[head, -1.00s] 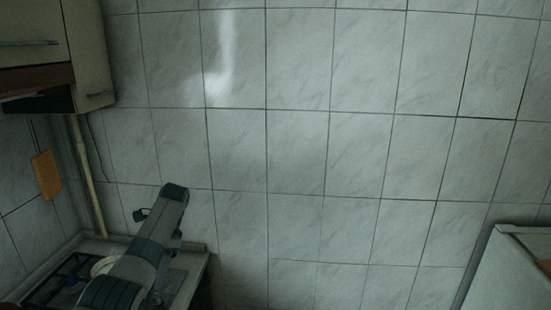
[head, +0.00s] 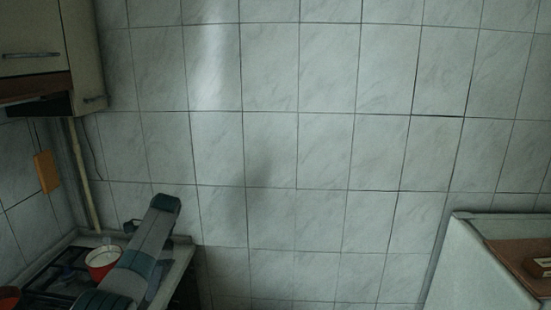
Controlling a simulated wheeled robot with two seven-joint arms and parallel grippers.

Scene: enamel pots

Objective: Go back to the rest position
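One of my arms reaches in from the lower left, and its grey and dark green links cross in front of the stove corner. I make out no gripper fingers on it. A small dark part sticks out beside the arm's far end, too dim to identify. My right arm and gripper do not show. A red pot (head: 102,263) with a pale inside stands on the stove (head: 50,272), partly hidden by my arm. Another red-orange piece (head: 8,297) is cut off at the lower left edge.
A cupboard (head: 88,60) hangs at the upper left. An orange board (head: 46,172) hangs on the left wall. A white cabinet or fridge (head: 468,275) stands at the right, with a brown board (head: 518,254) on top. The tiled wall (head: 300,150) between is bare.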

